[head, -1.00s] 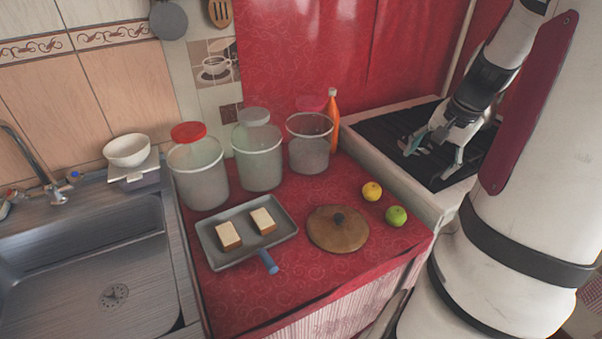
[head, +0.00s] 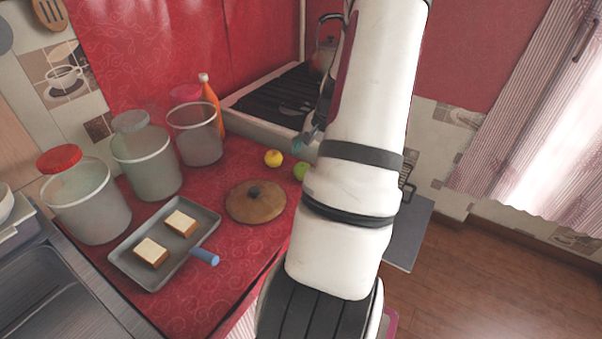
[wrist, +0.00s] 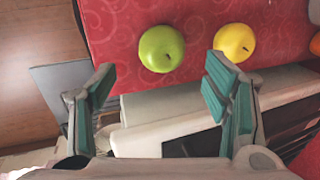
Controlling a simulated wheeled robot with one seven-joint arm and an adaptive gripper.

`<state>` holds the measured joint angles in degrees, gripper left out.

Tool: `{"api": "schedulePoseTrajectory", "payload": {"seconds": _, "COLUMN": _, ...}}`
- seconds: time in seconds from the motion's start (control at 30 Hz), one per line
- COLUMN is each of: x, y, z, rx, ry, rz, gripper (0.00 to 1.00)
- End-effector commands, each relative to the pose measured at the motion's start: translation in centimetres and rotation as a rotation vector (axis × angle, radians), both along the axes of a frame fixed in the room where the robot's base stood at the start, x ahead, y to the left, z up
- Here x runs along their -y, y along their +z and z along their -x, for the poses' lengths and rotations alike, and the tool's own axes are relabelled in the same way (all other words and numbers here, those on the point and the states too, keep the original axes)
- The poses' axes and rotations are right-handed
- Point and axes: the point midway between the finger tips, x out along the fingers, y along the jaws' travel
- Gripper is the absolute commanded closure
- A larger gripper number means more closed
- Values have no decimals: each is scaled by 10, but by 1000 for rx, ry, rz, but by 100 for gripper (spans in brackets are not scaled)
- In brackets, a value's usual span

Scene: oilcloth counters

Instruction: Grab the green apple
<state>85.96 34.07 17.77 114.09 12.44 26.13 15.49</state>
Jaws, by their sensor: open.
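The green apple (head: 301,170) sits on the red oilcloth counter (head: 232,272) near its right edge, partly hidden by my arm in the head view. In the wrist view the green apple (wrist: 161,49) lies beyond the fingertips, near the middle between them, and is not touched. The yellow fruit (head: 273,158) lies beside it; in the wrist view this yellow fruit (wrist: 234,42) is to the apple's right. My gripper (wrist: 155,85) is open and empty. In the head view it is mostly hidden behind my arm.
A round wooden lid (head: 255,203) and a grey tray (head: 203,240) with two bread slices lie left of the fruit. Several clear containers (head: 147,163) and an orange bottle (head: 211,98) stand behind. The dark stove top (head: 283,88) adjoins the counter. Open floor (head: 490,285) lies right.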

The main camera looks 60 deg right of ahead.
Motion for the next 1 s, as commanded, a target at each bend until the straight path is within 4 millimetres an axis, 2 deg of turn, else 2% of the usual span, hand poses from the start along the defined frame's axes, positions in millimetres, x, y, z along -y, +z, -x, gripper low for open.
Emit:
{"api": "schedulePoseTrajectory", "payload": {"seconds": 0.17, "x": -1, "y": -10, "z": -4, "rx": 0, "ry": 0, "rz": -1, "gripper": 30}}
{"api": "schedulePoseTrajectory", "payload": {"seconds": 0.5, "x": -3, "y": -50, "z": -19, "rx": 0, "ry": -1, "rz": -1, "gripper": 30}}
{"api": "schedulePoseTrajectory", "payload": {"seconds": 0.77, "x": -3, "y": -52, "z": -20, "rx": 0, "ry": -1, "rz": 2, "gripper": 30}}
{"api": "schedulePoseTrajectory", "payload": {"seconds": 0.87, "x": -3, "y": -53, "z": -20, "rx": 0, "ry": 0, "rz": 1, "gripper": 48}}
{"api": "schedulePoseTrajectory", "payload": {"seconds": 1.0, "x": -3, "y": -52, "z": -20, "rx": 0, "ry": 0, "rz": 1, "gripper": 80}}
